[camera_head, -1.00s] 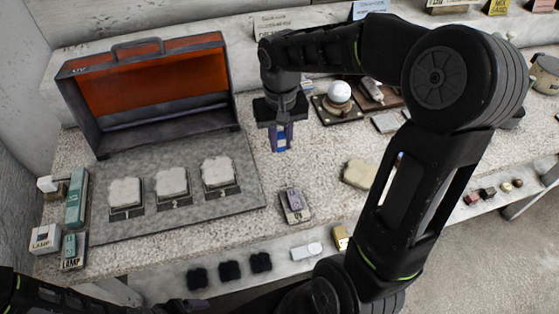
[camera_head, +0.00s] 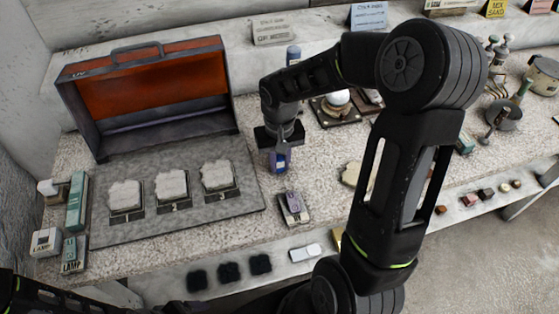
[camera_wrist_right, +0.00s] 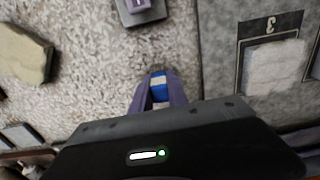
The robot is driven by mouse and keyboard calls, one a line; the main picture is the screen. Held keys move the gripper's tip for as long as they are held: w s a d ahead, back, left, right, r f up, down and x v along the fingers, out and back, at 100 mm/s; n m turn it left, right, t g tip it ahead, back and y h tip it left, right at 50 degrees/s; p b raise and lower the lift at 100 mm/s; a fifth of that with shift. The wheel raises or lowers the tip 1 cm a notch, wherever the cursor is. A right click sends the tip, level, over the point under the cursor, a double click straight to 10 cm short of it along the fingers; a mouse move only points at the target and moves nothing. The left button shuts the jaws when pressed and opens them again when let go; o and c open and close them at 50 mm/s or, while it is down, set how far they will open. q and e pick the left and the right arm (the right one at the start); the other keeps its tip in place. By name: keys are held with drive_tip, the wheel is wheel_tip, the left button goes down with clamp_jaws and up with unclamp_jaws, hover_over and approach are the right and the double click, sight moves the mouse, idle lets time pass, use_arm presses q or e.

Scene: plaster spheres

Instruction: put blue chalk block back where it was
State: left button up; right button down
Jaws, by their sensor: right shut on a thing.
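The blue chalk block (camera_wrist_right: 158,82) shows blue with a pale band in the right wrist view, between the purple fingers of my right gripper (camera_wrist_right: 158,98). In the head view, my right gripper (camera_head: 279,162) points down over the speckled bench, right of the grey mat (camera_head: 250,196), with the blue chalk block (camera_head: 279,155) partly hidden between its fingers. The gripper is shut on the block. I cannot tell the exact gap between block and bench. Part of my left arm shows at the bottom left; its gripper is not visible.
Several pale plaster blocks (camera_head: 171,185) sit on the mat before an open orange-lined case (camera_head: 150,90). A small purple-topped device (camera_head: 293,207) lies just in front of my right gripper. A white sphere on a dark stand (camera_head: 336,98) is behind my right arm.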

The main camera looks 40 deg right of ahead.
sight(280, 158)
drive_tip(key=shift+f, duration=0.2)
drive_tip(key=c, duration=1.3)
unclamp_jaws()
drive_tip(key=shift+r, duration=0.2)
wheel_tip(280, 158, up, 12)
drive_tip(key=shift+r+b, duration=0.1)
drive_tip(key=shift+b, duration=0.25)
drive_tip(key=shift+s, duration=0.1)
